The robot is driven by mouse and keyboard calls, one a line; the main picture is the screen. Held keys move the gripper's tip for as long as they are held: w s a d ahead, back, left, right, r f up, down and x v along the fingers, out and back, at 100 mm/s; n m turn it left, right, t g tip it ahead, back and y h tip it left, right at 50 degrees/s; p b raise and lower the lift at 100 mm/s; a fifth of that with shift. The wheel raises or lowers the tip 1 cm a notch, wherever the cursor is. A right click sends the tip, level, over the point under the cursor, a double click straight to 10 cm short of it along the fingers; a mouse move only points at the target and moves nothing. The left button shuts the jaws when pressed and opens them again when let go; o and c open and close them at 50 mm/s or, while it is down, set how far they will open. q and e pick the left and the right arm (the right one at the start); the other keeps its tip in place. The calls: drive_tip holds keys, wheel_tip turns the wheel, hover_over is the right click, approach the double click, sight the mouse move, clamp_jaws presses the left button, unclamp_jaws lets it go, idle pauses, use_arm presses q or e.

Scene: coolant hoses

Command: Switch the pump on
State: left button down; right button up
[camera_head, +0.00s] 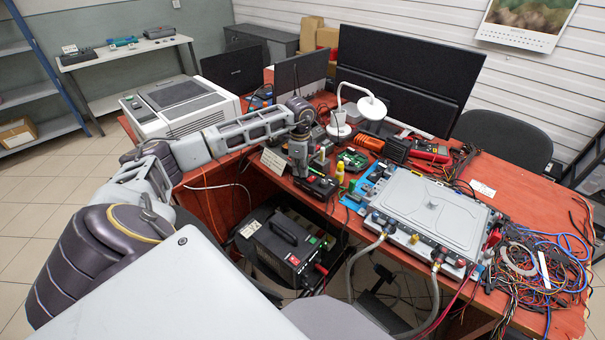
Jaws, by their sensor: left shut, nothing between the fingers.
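My left arm reaches in from the left over the table. My left gripper (300,171) points down, shut and empty, at or just above a small black box (320,188) with a red mark near the table's front edge. I cannot tell whether the fingertips touch it. Which unit is the pump, and its switch, I cannot make out for sure. My right gripper is not in view.
A white desk lamp (341,124), a green circuit board (352,159) and a yellow bottle (340,173) stand close to the gripper. Tangled wires (545,262) cover the table's right end. A white box-shaped device (180,104) stands at the left.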

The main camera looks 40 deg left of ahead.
use_arm(q)
drive_tip(key=shift+s+f, duration=0.1)
drive_tip(key=shift+r+p, duration=2.7)
drive_tip(key=shift+r, duration=0.8)
drive_tip(key=shift+f, duration=0.1)
